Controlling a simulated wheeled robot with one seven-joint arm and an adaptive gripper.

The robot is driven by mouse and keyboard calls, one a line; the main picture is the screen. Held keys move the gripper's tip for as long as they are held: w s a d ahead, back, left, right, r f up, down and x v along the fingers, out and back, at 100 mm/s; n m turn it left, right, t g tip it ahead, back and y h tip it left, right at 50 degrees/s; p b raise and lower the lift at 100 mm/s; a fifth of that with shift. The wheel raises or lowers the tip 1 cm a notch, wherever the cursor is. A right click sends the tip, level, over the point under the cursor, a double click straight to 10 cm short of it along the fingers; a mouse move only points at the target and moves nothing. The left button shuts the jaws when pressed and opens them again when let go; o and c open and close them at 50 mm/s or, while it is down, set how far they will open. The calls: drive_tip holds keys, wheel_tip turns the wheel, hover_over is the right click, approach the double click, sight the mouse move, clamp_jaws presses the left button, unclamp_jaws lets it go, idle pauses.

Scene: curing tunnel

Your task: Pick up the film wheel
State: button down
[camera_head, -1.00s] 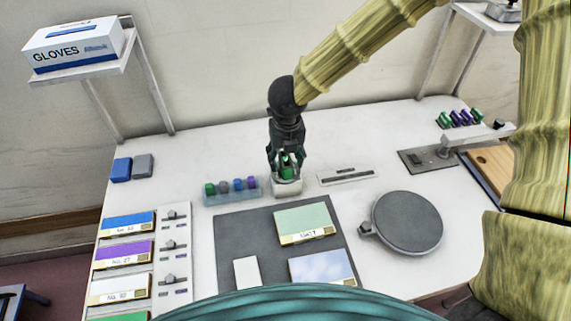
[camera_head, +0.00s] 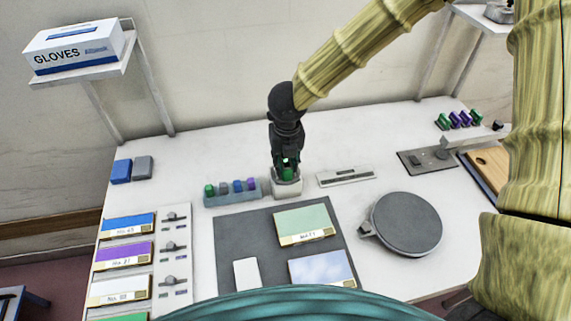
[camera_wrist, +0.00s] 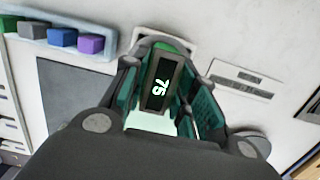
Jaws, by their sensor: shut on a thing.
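In the head view only a bit of green (camera_head: 287,173) shows between the fingers. My gripper (camera_head: 286,168) points down and is shut on it, with fingers on both sides. The piece is at a small white holder (camera_head: 287,188) on the bench; I cannot tell whether it still touches it. The fingers hide much of its sides.
A flat grey gauge strip (camera_head: 346,177) lies to the right. A dark mat with panels (camera_head: 232,228) lies in front, and a round grey plate (camera_head: 407,223) at right.

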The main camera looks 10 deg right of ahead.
wheel_tip(320, 180, up, 10)
drive_tip(key=shift+f+b, duration=0.1)
drive_tip(key=shift+b, duration=0.6)
wheel_tip(320, 180, up, 8)
drive_tip(key=p, duration=0.7)
drive_tip(key=shift+p, duration=0.35)
idle(0.3)
